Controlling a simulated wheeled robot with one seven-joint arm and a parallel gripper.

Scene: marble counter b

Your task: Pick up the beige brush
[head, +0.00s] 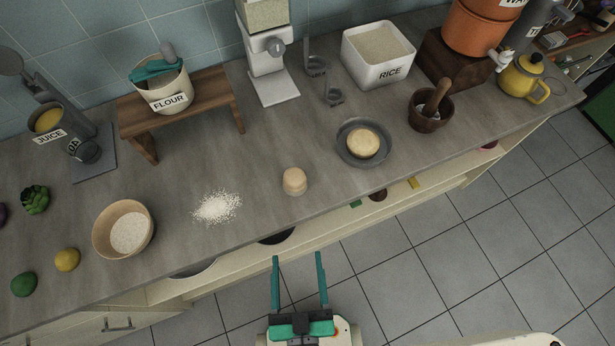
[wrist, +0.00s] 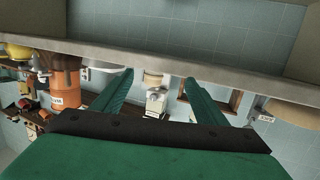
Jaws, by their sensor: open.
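A small, squat beige thing with a rounded top (head: 294,181) stands near the front edge of the counter in the head view. It matches the beige brush best, though I cannot make out bristles. My gripper (head: 298,258) is open and empty in front of the counter, apart from the beige thing, with its two green fingers pointing toward the counter. In the wrist view my gripper (wrist: 157,76) also shows open, with the scene upside down. A pale block (wrist: 153,78) appears between the fingers there; I cannot tell for sure whether it is the same thing.
White grains (head: 216,207) and a wooden bowl (head: 123,229) lie left of the beige thing. A grey plate with a round beige piece (head: 362,143) and a mortar (head: 430,108) are right. The counter's front edge and open shelf lie between my gripper and the beige thing.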

